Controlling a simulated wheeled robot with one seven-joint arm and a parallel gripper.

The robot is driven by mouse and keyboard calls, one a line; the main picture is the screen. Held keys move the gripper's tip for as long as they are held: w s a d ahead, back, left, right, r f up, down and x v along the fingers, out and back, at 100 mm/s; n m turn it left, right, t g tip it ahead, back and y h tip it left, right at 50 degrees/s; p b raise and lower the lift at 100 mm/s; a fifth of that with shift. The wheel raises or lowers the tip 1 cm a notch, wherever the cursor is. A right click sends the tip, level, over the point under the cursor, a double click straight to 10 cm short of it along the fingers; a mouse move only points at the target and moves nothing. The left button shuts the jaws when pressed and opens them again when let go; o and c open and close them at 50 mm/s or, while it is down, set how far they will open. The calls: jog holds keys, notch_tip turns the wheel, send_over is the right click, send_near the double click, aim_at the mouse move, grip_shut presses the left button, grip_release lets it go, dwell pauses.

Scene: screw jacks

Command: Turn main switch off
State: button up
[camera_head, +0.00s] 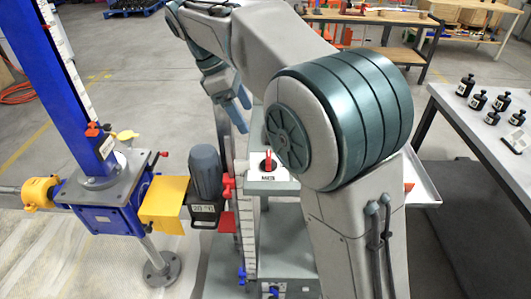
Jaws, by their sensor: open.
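The main switch (268,164) has a red handle on a dark round base, set on a white plate on a grey box. Its handle points roughly up in the picture. A small dark label shows below it. My gripper (239,112) hangs above and to the left of the switch, apart from it. Its teal fingers point downward, are open, and hold nothing that I can see. My own arm's large joint covers the area just right of the switch.
A blue screw jack column (68,75) stands at left on a blue gearbox (103,218). A grey motor (206,173) with a yellow guard (165,204) stands left of the switch. A table (490,133) with several black weights is at right. Open floor lies behind.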

aim_at(269, 161)
jog(key=b+x, duration=0.1)
jog(key=x, duration=1.2)
jog(key=shift+d+f, duration=0.1)
jog(key=shift+f, duration=0.05)
jog(key=c, duration=1)
